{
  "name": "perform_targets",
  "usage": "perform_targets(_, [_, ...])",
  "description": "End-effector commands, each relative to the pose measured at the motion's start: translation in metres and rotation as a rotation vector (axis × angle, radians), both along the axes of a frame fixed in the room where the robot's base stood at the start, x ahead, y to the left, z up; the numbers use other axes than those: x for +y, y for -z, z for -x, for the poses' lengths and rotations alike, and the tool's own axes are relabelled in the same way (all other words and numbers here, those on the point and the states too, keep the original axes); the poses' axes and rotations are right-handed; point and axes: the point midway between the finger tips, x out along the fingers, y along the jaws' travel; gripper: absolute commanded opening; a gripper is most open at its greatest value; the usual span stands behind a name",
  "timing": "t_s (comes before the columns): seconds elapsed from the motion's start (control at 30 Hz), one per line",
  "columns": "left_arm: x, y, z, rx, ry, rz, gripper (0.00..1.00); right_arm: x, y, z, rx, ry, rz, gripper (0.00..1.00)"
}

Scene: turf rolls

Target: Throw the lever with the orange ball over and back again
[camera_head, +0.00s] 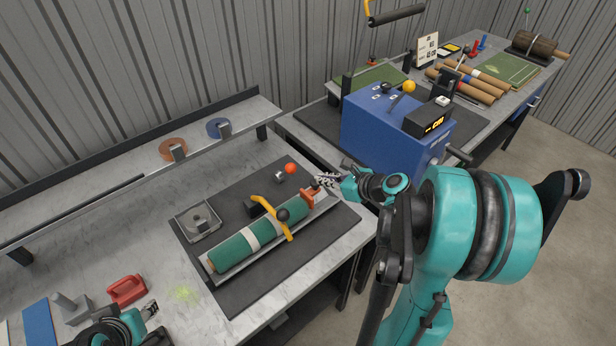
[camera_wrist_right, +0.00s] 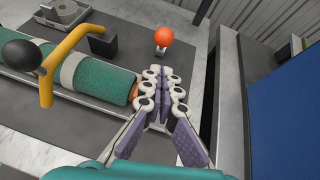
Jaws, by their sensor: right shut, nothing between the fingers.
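The lever with the orange ball (camera_head: 290,168) stands on the dark mat just behind the green turf roll, leaning right from a small metal block (camera_head: 279,178). In the right wrist view the ball (camera_wrist_right: 163,36) is ahead of my fingers, apart from them. My right gripper (camera_head: 322,181) is shut and empty, right of the lever, above the orange end of the roll's holder. Its closed fingers fill the middle of the right wrist view (camera_wrist_right: 164,76). My left gripper (camera_head: 155,322) is low at the bottom left, fingers apart, far from the lever.
The green roll (camera_head: 232,248) lies in a tray, with a yellow handle and black knob (camera_head: 282,214) over it. A blue machine (camera_head: 375,128) with a yellow-orange ball (camera_head: 408,86) stands to the right. A red clamp-like object (camera_head: 126,289) is near my left gripper.

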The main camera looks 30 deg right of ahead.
Motion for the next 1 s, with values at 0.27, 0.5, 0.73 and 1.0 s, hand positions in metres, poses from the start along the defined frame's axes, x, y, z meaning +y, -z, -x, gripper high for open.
perform_targets(0.27, [0.000, 0.014, 0.000, 0.000, 0.000, 0.000, 0.40, 0.013, 0.024, -0.036, -0.001, -0.005, 0.002, 0.00])
perform_targets(0.5, [0.000, 0.024, 0.000, 0.000, 0.000, 0.000, 0.40, 0.024, 0.042, -0.068, 0.000, -0.003, 0.001, 0.00])
perform_targets(0.73, [0.000, 0.027, 0.000, 0.000, 0.000, 0.000, 0.40, 0.027, 0.047, -0.080, -0.001, 0.000, 0.002, 0.00])
perform_targets(1.0, [0.000, 0.026, 0.000, 0.000, 0.000, 0.000, 0.40, 0.028, 0.047, -0.080, -0.001, -0.001, 0.002, 0.00])
